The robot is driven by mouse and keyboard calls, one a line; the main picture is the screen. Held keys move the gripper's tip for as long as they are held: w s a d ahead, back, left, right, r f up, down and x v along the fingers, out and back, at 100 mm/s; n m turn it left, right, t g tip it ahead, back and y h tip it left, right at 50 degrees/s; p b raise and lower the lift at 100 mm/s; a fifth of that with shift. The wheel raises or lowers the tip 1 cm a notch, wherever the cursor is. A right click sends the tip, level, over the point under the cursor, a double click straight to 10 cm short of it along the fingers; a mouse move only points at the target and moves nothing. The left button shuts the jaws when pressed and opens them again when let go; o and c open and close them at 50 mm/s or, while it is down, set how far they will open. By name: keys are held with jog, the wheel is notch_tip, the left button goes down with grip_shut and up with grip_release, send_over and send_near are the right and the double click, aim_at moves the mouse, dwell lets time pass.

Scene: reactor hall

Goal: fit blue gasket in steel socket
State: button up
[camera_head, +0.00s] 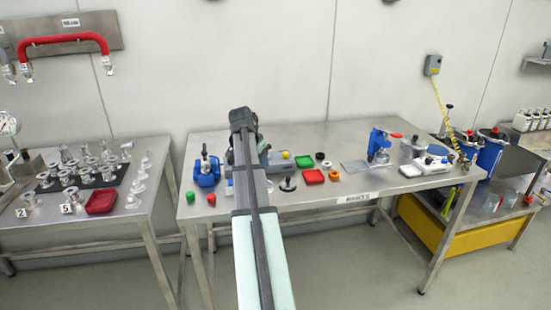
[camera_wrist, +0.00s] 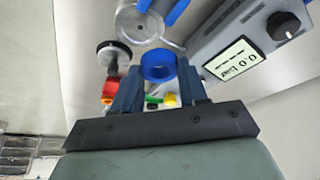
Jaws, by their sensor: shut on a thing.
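The blue gasket (camera_wrist: 158,65) is a thick ring held between the two fingertips of my gripper (camera_wrist: 159,80) in the wrist view.
A grey instrument (camera_wrist: 228,60) with a display and black knob stands close right of the gripper in the wrist view.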

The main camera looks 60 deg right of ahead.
jog(key=shift+s+m+g, duration=0.3)
jog(key=shift+s+m, duration=0.25)
jog(key=shift+m, duration=0.25)
jog(key=shift+s+a+f+m+g, duration=0.1)
jog(key=shift+s+m+g, duration=0.15)
jog(key=shift+m, duration=0.4)
jog(key=shift+s+a+m+g, duration=0.15)
jog(key=shift+m+g, duration=0.1)
jog(key=shift+m, duration=0.4)
jog(key=shift+f, duration=2.65)
jog(key=shift+f, duration=0.45)
jog(key=o, duration=1.1)
jog(key=o, duration=0.5)
jog(key=shift+r, duration=0.1)
